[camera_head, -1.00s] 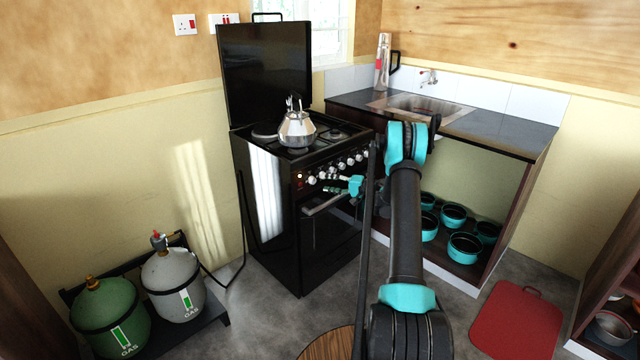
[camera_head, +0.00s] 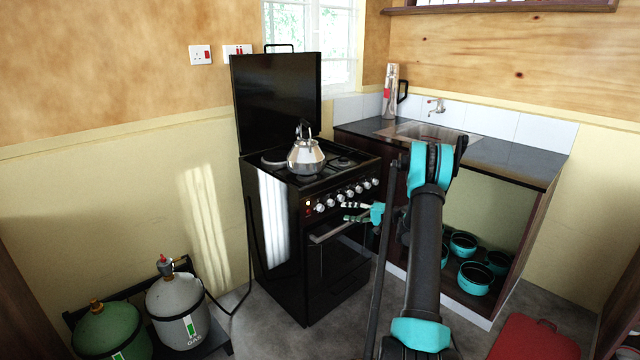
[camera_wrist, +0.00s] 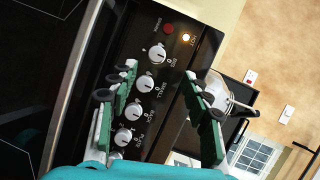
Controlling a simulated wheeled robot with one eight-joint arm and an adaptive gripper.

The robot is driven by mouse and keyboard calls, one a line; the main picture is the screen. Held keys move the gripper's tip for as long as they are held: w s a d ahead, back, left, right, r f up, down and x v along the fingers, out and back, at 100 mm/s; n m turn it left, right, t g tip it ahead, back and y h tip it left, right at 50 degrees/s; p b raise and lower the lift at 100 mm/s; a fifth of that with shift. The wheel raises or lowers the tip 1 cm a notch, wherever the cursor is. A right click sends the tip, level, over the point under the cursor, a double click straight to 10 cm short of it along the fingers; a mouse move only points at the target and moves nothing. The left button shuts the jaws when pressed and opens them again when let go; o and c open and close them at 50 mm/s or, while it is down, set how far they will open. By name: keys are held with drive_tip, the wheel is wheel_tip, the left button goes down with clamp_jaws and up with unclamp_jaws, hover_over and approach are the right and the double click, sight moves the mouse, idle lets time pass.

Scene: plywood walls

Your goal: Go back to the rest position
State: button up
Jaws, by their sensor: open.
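My gripper (camera_head: 350,212) is open and empty in front of the stove's knob panel. In the wrist view its two fingers (camera_wrist: 160,112) stand apart, with stove knobs (camera_wrist: 145,83) visible between and beyond them. I cannot tell from the pictures how close the fingertips are to the panel. The black stove (camera_head: 277,250) has its lid raised. A silver kettle (camera_head: 306,157) stands on the hob, and it also shows in the wrist view (camera_wrist: 217,88). An orange light is lit on the panel.
A counter with a sink (camera_head: 425,131) is right of the stove, with teal pots (camera_head: 475,278) on its lower shelf. A red board (camera_head: 535,338) lies at lower right. Gas cylinders (camera_head: 178,310) stand at lower left. Some floor is free before the stove.

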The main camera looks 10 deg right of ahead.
drive_tip(key=s+a+r+n+g+h, duration=0.1)
drive_tip(key=s+a+r+g+h, duration=0.25)
drive_tip(key=s, duration=0.65)
drive_tip(key=s+a+r+n+h, duration=0.1)
drive_tip(key=s+a+r+h, duration=0.2)
drive_tip(key=s+a+r, duration=0.35)
drive_tip(key=s+d+f+n+h, duration=0.1)
drive_tip(key=s+f+h, duration=0.1)
drive_tip(key=s, duration=0.9)
drive_tip(key=s+d+f+h, duration=0.2)
drive_tip(key=s+h, duration=0.1)
drive_tip(key=s, duration=0.8)
drive_tip(key=s+d+f+n+h, duration=0.1)
drive_tip(key=s+f+h, duration=0.1)
drive_tip(key=s, duration=0.9)
drive_tip(key=shift+d+n+g, duration=0.25)
drive_tip(key=shift+n+g, duration=0.05)
drive_tip(key=shift+g, duration=0.15)
drive_tip(key=shift+w, duration=0.1)
